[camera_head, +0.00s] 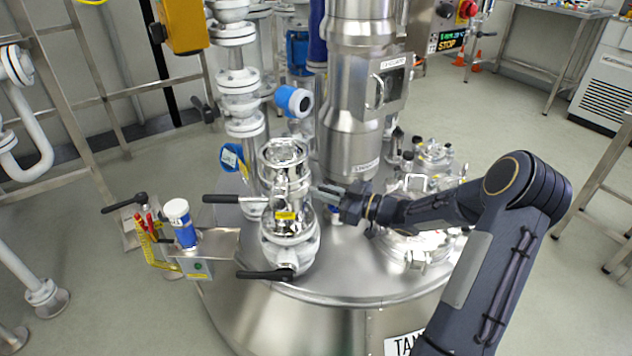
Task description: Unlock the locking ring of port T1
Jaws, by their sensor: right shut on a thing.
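A shiny metal port fitting (284,158) stands upright on the domed tank lid, with a yellow label (286,215) on its front. I take it for port T1, but its label is too small to read. Around its middle is the locking ring (280,188); a black-gripped lever (221,199) points left at its height. My right gripper (322,191) reaches in from the right and is shut at the ring's right side, apparently on a part of the ring; the fingers hide the exact contact. My left gripper is not in view.
Below the port sits a white flanged valve (291,246) with a black lever (265,274). A blue-and-white cylinder (181,223) stands on a bracket at left. A tall steel column (352,100) rises behind. Another clamped port (418,238) lies behind my right forearm.

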